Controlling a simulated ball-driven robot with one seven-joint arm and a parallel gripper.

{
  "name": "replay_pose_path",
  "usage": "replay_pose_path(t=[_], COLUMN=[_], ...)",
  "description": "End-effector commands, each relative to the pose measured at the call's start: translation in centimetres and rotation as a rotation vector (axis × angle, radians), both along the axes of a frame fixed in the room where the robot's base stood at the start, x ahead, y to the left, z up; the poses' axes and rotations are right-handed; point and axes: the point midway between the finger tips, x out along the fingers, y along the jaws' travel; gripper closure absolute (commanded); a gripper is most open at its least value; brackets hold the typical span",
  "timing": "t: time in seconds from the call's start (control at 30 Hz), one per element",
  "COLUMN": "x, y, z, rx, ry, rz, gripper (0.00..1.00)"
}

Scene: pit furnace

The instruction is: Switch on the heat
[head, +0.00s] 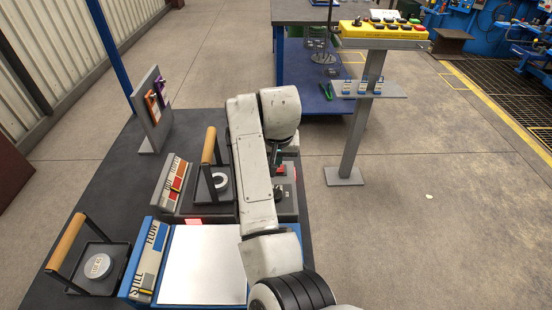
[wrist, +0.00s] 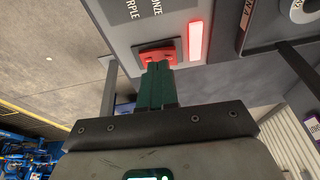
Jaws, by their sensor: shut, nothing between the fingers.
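A red rocker-like switch (wrist: 157,53) sits on a grey panel (wrist: 125,35) in the wrist view, and a red part that looks like it shows beside my arm in the head view (head: 281,169). A glowing red light bar (wrist: 195,41) is to the right of the switch in the wrist view. My gripper (wrist: 158,68) has its green fingers shut together with nothing between them. The fingertips are right at the switch and overlap its lower edge; I cannot tell whether they press on it. In the head view my arm hides most of the panel.
A blue-framed unit (head: 140,258) with a bright plate (head: 205,262) stands in front. Wooden-handled holders (head: 66,243) stand on the dark table to the left. A yellow control box (head: 383,30) stands on a post at the back right. The floor at right is mostly clear.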

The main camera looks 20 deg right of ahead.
Motion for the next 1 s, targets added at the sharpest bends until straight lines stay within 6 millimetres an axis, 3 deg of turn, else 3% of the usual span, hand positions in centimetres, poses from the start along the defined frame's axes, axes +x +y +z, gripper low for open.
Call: replay_pose_path(t=[0.33,0.7,1.0], x=[0.3,-2.2,-2.9], y=[-1.1,-1.7,-1.9], z=[4.5,11.1,12.9], rx=[-0.001,0.000,0.000], ry=[-0.002,-0.003,0.000], rz=[-0.002,-0.002,-0.001], gripper=[1.00,1.00,1.00])
